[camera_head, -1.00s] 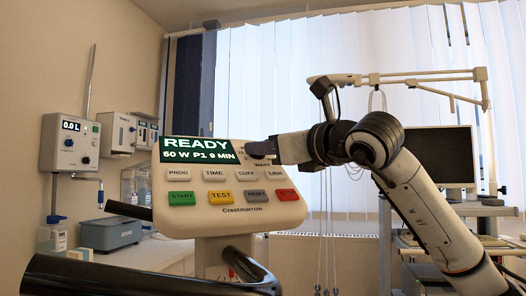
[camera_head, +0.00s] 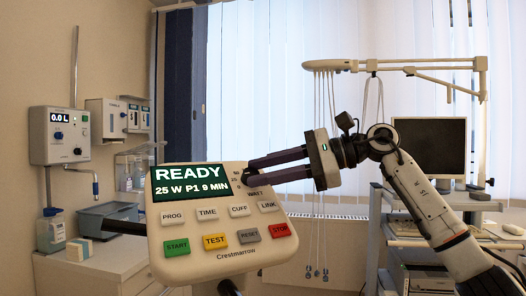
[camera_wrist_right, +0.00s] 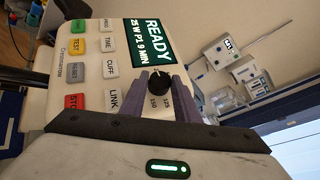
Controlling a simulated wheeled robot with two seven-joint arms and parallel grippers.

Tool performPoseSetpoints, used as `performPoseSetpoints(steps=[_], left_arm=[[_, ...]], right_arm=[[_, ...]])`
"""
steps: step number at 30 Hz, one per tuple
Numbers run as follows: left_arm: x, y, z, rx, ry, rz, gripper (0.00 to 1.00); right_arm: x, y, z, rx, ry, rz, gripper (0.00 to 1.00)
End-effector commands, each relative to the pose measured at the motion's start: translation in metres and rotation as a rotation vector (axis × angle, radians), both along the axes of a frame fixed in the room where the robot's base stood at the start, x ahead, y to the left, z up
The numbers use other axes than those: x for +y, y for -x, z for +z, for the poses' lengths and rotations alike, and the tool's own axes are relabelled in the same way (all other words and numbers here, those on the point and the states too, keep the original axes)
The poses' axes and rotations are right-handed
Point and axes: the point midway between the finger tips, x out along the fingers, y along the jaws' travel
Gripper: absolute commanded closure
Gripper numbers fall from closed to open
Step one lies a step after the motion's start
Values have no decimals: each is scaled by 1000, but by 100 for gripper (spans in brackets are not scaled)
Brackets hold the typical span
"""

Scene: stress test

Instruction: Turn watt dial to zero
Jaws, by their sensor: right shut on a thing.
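The console (camera_head: 205,262) is a cream panel with a dark screen (camera_head: 190,182) that reads READY, 25 W P1 9 MIN. The black watt dial (camera_wrist_right: 159,80) sits beside the screen in the wrist view, with printed numbers around it. My right gripper (camera_head: 247,172) reaches in from the right, its dark fingers at the dial beside the WATT label. In the wrist view the fingers (camera_wrist_right: 157,88) stand on both sides of the dial, shut on it. The fingers hide most of the dial in the head view. My left gripper is not in view.
Coloured and grey buttons, such as the red STOP button (camera_head: 279,230), lie close below my right fingers. A cart with a dark monitor (camera_head: 430,147) stands behind my right arm. Wall units (camera_head: 60,136) hang at the left above a counter.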

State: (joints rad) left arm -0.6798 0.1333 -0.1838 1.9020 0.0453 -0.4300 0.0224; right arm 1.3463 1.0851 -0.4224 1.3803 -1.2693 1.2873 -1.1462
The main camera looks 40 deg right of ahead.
Motion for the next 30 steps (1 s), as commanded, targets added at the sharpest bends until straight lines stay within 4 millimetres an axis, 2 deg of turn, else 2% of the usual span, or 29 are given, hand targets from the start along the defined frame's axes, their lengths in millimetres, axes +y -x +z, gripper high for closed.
performPoseSetpoints(steps=[1, 5, 15, 30], left_arm=[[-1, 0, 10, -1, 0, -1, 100], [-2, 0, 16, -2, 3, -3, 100], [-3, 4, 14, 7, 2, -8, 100], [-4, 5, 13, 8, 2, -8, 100]], right_arm=[[-1, -2, 8, 0, 21, 33, 94], [-1, -3, 7, 10, 92, 122, 94], [-2, -6, 5, 30, 214, 273, 94], [-3, -7, 4, 40, 265, 333, 94]])
